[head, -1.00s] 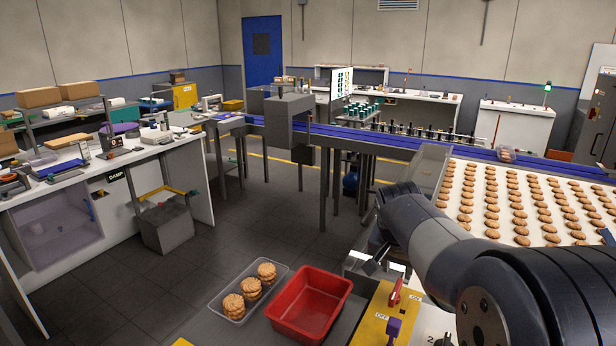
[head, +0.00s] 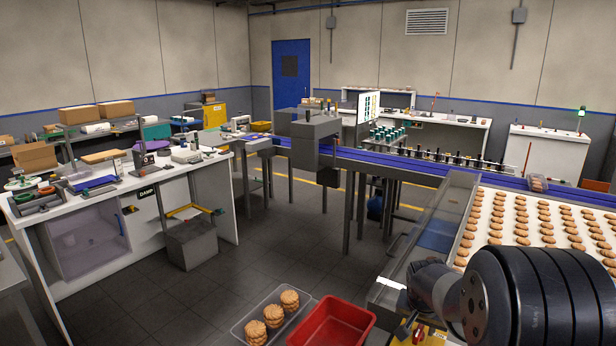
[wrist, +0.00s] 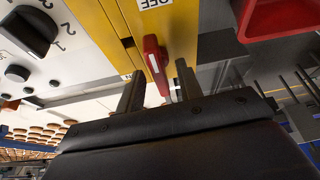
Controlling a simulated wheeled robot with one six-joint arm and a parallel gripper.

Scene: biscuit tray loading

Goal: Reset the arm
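My gripper (wrist: 160,68) shows in the wrist view with its two dark fingers apart and nothing clasped. A red lever (wrist: 154,58) on a yellow panel marked OFF (wrist: 104,22) appears between and beyond the fingertips; I cannot tell whether they touch it. In the head view my arm (head: 490,300) fills the lower right, bent, and hides the fingers. The red lever (head: 419,334) and a bit of the yellow panel (head: 402,331) show at the bottom edge there.
A clear tray (head: 244,325) with three biscuit stacks and a red bin (head: 350,313) lie at the bottom. A conveyor of biscuit rows (head: 478,211) is at right, a blue belt (head: 400,170) behind. Left stands a cluttered white bench (head: 165,178). The floor (head: 250,235) between is clear.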

